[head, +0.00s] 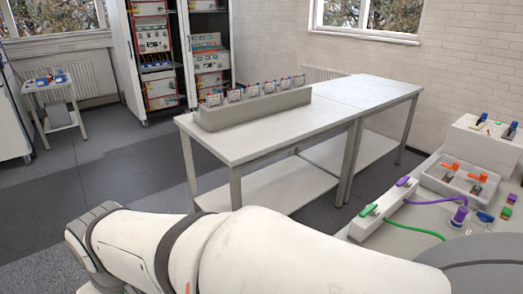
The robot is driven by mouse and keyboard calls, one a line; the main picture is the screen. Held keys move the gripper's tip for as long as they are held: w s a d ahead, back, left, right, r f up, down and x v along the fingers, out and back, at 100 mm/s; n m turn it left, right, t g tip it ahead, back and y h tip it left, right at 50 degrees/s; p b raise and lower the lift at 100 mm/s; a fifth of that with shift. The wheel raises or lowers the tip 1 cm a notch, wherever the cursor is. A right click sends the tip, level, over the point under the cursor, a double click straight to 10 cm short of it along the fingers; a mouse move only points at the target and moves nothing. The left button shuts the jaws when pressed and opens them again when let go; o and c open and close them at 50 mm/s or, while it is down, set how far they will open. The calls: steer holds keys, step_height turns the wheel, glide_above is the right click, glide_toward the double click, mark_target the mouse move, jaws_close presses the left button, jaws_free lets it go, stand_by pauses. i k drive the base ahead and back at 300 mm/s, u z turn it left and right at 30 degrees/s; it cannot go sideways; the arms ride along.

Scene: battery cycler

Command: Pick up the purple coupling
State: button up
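Purple parts show at the right of the head view, on a pale work surface (367,238). A small purple connector (403,181) sits on top of a long white block. A purple cable (432,202) runs from it to a purple cylindrical piece (459,216), which stands upright on the surface. I cannot tell for sure which of these is the coupling. My arm crosses the bottom of the view, but my gripper is out of the picture.
A green connector (369,210) with a green cable sits on the same white block (385,212). A grey tray (428,181) with orange-topped parts stands behind the purple cylinder. A white table (340,103) carries a row of devices. Open floor lies to the left.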

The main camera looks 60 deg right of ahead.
mark_target(462, 211)
steer(key=z, duration=3.5)
steer(key=i, duration=0.55)
steer(key=z, duration=0.1)
